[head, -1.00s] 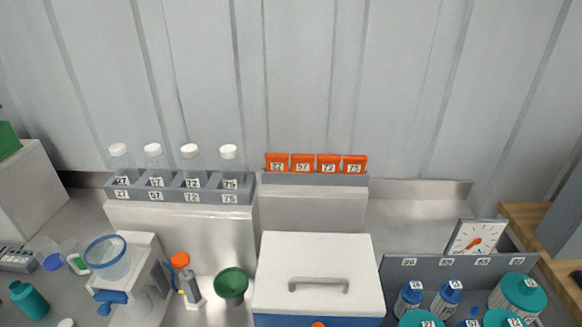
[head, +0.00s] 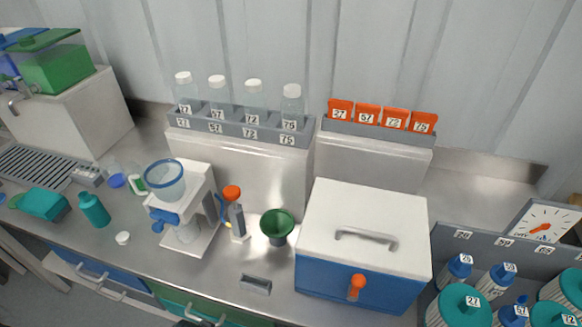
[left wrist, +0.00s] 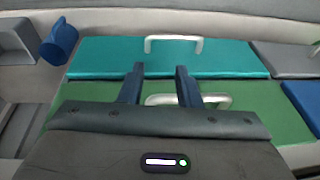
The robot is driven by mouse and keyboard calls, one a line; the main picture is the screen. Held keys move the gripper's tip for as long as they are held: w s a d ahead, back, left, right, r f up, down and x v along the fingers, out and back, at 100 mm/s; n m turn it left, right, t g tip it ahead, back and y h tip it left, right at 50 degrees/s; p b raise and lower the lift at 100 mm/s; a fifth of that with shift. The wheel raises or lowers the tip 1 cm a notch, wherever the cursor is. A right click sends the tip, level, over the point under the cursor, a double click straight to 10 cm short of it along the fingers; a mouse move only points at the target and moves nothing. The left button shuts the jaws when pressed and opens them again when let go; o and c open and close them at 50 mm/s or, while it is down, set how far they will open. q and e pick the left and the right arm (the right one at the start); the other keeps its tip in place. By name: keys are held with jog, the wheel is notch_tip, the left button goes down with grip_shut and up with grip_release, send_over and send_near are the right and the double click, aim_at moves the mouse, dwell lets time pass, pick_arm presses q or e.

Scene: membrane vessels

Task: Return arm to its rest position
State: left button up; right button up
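My left gripper (left wrist: 159,72) shows in the left wrist view with its two dark fingers apart and nothing between them. It points toward a teal drawer front (left wrist: 215,60) and a green drawer front (left wrist: 255,110), each with a pale handle. One handle (left wrist: 172,44) lies beyond the fingertips, and another (left wrist: 200,99) is partly hidden behind the fingers. I cannot tell whether the fingers touch anything. My right gripper is in neither view, and no arm shows clearly in the head view.
A white-lidded blue box (head: 355,285), green funnel (head: 277,225) and filter stand with a blue-rimmed cup (head: 165,182) stand on the counter. Teal-lidded jars (head: 462,305) crowd the right. Some front counter is clear.

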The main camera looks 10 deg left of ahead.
pick_arm(q)
jog(key=s+a+f+b, duration=0.1)
jog(key=s+f, duration=0.2)
jog(key=f, duration=0.7)
jog(key=s+a+f+b, duration=0.1)
jog(key=s+f+b, duration=0.15)
jog(key=f, duration=0.85)
jog(key=s+f+g+b, duration=0.1)
jog(key=s+f+b, duration=0.1)
jog(key=s+f, duration=1.3)
jog(key=shift+s+a+f+g, duration=0.15)
jog(key=shift+s+f+g, duration=0.05)
jog(key=shift+s+g, duration=0.1)
